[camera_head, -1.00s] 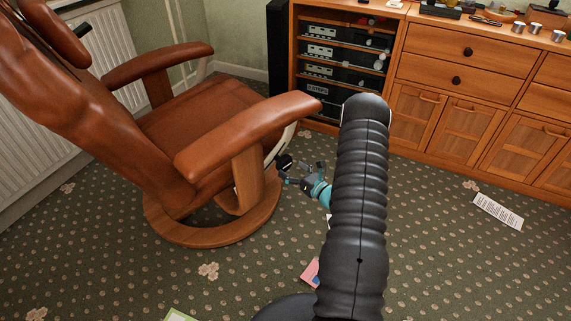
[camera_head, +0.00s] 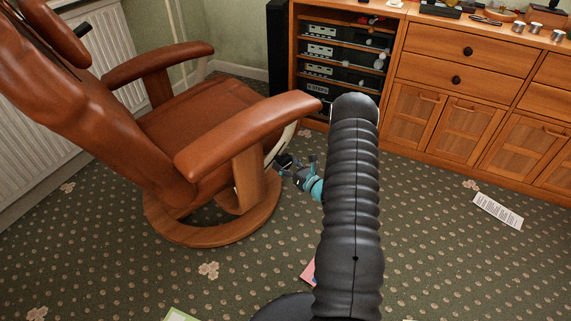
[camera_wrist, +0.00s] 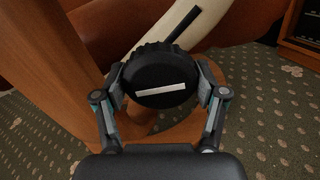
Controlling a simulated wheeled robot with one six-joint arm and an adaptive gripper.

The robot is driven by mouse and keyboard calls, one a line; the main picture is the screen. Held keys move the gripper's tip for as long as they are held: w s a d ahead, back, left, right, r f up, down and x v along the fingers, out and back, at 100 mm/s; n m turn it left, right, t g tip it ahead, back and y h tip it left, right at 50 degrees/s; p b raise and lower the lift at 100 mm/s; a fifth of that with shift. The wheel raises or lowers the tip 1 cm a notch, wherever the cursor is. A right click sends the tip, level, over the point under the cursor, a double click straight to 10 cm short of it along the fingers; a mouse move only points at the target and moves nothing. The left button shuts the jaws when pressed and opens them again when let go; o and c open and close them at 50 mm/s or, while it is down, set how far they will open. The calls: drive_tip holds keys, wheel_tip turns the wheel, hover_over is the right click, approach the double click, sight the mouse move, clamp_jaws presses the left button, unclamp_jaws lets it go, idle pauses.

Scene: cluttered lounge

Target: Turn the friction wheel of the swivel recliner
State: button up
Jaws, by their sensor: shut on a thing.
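The swivel recliner (camera_head: 185,125) is brown leather with wooden arms and a round wooden base (camera_head: 215,232); it stands at the left in the head view. Its friction wheel (camera_wrist: 158,72) is a black ribbed knob with a pale bar mark, seen in the wrist view beside a cream curved side piece (camera_wrist: 175,28). The bar tilts slightly, its right end higher. My gripper (camera_wrist: 160,88) has one finger on each side of the wheel and is shut on it. In the head view my gripper (camera_head: 283,163) is small, at the recliner's near side under the armrest, and the wheel is hidden.
A wooden cabinet (camera_head: 440,115) with drawers and a rack of audio units (camera_head: 335,55) runs along the back right. A printed paper (camera_head: 498,211) and a pink paper (camera_head: 309,271) lie on the patterned carpet. The carpet at the right is mostly clear.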

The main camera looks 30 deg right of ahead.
drive_tip(key=shift+f+b, duration=0.1)
drive_tip(key=shift+b, duration=0.3)
drive_tip(key=n+b, duration=0.4)
drive_tip(key=shift+f, duration=0.15)
drive_tip(key=n+b, duration=0.3)
drive_tip(key=b, duration=0.1)
drive_tip(key=shift+n+b, duration=0.3)
drive_tip(key=shift+b, duration=0.05)
drive_tip(key=n+b, duration=0.2)
drive_tip(key=shift+n, duration=0.4)
drive_tip(key=n, duration=0.5)
drive_tip(key=shift+r+b, duration=0.3)
drive_tip(key=shift+b, duration=0.05)
drive_tip(key=n, duration=0.6)
drive_tip(key=shift+n, duration=0.3)
